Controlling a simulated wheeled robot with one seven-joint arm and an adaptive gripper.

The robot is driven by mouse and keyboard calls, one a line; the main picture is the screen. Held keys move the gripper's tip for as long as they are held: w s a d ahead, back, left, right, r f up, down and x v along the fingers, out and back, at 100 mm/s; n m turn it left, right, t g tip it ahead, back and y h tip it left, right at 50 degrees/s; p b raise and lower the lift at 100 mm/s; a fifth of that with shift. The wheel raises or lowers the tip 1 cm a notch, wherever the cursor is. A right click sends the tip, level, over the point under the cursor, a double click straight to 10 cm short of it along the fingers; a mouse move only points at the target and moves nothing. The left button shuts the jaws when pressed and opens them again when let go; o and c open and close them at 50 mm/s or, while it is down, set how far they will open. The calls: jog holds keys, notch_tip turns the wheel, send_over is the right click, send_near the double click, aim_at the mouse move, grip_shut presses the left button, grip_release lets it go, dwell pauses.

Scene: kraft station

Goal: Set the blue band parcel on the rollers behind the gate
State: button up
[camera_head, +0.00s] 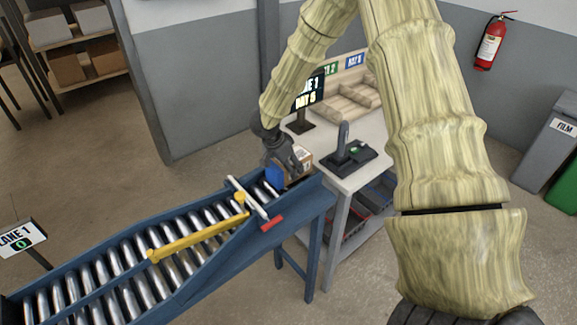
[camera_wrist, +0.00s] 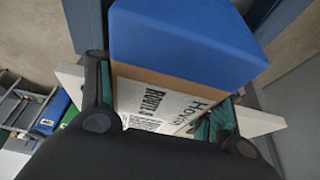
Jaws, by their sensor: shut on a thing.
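The blue band parcel (camera_head: 276,176) is a small cardboard box with a wide blue band. In the wrist view the parcel (camera_wrist: 185,38) fills the top middle, with a printed white label on its near face. My gripper (camera_head: 287,158) is shut on it; in the wrist view its fingers (camera_wrist: 165,115) sit on either side of the label. The parcel is at the upper end of the rollers (camera_head: 195,222), beyond a white bar with a red end (camera_head: 250,198) and a yellow arm (camera_head: 200,240), which appear to form the gate. Whether the parcel touches the rollers is hidden.
A white workbench (camera_head: 350,178) with a black device (camera_head: 347,158) and cardboard trays (camera_head: 350,100) stands just behind the parcel. A lane sign (camera_head: 308,93) rises close to my arm. The blue conveyor frame (camera_head: 290,208) runs down to the lower left.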

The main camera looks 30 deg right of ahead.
jog(key=shift+w+f, duration=0.25)
jog(key=shift+s+r, duration=0.2)
jog(key=shift+s, duration=0.05)
jog(key=o, duration=0.9)
jog(key=shift+s+r, duration=0.1)
jog(key=o, duration=0.3)
jog(key=shift+o, duration=0.8)
